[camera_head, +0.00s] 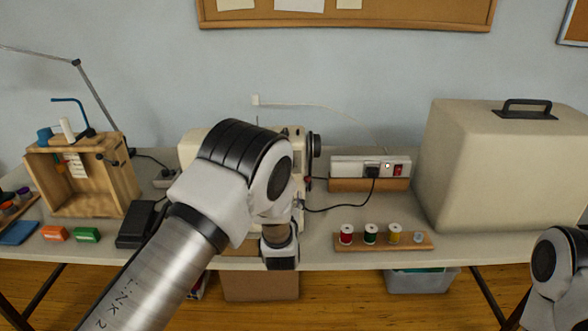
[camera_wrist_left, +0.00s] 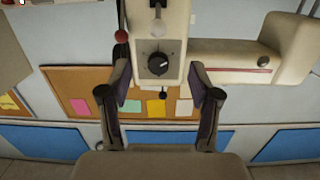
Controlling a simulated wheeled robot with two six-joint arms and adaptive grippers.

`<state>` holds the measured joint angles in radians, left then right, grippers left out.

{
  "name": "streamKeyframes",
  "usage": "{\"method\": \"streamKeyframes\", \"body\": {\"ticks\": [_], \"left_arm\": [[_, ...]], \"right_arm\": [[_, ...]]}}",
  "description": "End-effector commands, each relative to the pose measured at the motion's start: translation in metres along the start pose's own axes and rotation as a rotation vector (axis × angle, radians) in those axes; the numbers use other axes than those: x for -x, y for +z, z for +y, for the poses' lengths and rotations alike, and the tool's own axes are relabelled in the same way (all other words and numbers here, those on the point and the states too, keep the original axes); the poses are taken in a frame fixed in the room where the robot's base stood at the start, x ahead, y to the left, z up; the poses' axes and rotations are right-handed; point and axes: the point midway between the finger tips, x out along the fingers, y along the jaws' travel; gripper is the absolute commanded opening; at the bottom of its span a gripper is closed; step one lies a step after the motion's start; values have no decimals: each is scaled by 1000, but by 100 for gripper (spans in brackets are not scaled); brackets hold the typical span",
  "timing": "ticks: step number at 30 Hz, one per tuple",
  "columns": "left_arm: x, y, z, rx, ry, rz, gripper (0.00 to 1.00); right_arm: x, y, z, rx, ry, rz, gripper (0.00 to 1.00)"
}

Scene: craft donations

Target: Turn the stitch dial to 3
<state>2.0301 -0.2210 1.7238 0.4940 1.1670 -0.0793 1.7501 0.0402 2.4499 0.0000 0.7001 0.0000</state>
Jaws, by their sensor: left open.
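The cream sewing machine (camera_head: 191,152) stands on the table in the head view, mostly hidden behind my left arm. In the left wrist view the machine (camera_wrist_left: 172,18) fills the upper middle. The stitch dial (camera_wrist_left: 158,63) is a round black knob with a pale mark on the machine's face; its numbers are too small to read. My left gripper (camera_wrist_left: 160,80) is open, its two fingers apart on either side of the dial in the picture, with nothing between them. I cannot tell how far it is from the dial. My right gripper is out of view.
A thread rack (camera_head: 384,241) with several spools lies front right. Behind it is a power strip (camera_head: 370,168) with a cable to the machine. A large beige case (camera_head: 500,170) stands at right. A wooden box (camera_head: 80,205) and black pedal (camera_head: 136,228) are at left.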

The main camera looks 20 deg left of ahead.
Motion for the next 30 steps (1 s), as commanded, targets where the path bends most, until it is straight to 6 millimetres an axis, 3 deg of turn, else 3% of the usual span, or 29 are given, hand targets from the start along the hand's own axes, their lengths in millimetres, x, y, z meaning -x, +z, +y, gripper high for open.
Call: {"method": "streamKeyframes", "body": {"ticks": [1, 4, 15, 25, 26, 30], "left_arm": [[-6, -22, 7, 16, -6, 57, 63], [-16, -39, 11, 30, -16, 102, 63], [-78, -45, 9, 30, -16, 99, 63], [-88, -44, 9, 27, -14, 97, 63], [-88, -44, 9, 27, -14, 97, 56], [-88, -44, 9, 27, -14, 96, 6]], "right_arm": [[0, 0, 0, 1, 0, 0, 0], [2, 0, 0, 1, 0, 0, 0], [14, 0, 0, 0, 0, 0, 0], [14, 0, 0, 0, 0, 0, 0], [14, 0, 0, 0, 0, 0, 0], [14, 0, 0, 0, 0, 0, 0]]}}
